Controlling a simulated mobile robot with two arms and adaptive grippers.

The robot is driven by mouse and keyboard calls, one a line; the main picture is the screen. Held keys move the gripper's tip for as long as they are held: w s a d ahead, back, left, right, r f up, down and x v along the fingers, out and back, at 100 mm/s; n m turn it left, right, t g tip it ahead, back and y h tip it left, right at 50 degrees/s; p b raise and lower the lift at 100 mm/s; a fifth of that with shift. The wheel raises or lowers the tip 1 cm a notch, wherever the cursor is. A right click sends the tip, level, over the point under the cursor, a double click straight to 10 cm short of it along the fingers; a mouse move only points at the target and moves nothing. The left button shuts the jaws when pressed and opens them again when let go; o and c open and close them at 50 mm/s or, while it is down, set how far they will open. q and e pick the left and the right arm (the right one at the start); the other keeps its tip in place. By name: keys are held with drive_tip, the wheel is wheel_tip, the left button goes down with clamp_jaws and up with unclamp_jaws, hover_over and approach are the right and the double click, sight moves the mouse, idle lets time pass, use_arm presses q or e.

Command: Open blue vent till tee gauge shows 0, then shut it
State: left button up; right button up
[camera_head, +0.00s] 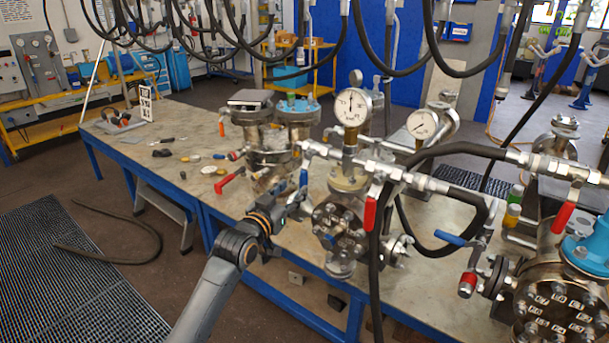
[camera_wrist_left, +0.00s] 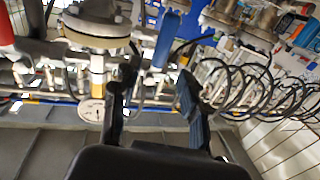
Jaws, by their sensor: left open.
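A blue lever handle (camera_head: 304,178), apparently the vent, hangs below the pipe run at the front vessel, beside the gauge stem. It also shows in the left wrist view (camera_wrist_left: 167,38), between and just beyond the fingertips. My left gripper (camera_head: 293,204) is open, close below the blue lever; its two fingers (camera_wrist_left: 160,70) straddle the lever's line, with no clear contact. A white round gauge (camera_head: 352,106) stands upright above the pipe tee; its needle appears to point roughly up, well off any end stop I can read. My right gripper is not in view.
A second gauge (camera_head: 422,124) stands to the right. Red levers (camera_head: 229,181) and (camera_head: 370,213) and another blue lever (camera_head: 449,238) are close by. Black hoses (camera_head: 374,250) hang in front of the vessels. The bench's left part (camera_head: 170,135) holds small loose parts.

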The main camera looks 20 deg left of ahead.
sight(302, 179)
use_arm(q)
drive_tip(key=w, duration=0.5)
drive_tip(key=w+d, duration=0.1)
drive_tip(key=w, duration=0.1)
drive_tip(key=shift+w+p, duration=0.35)
drive_tip(key=shift+p, duration=0.05)
clamp_jaws()
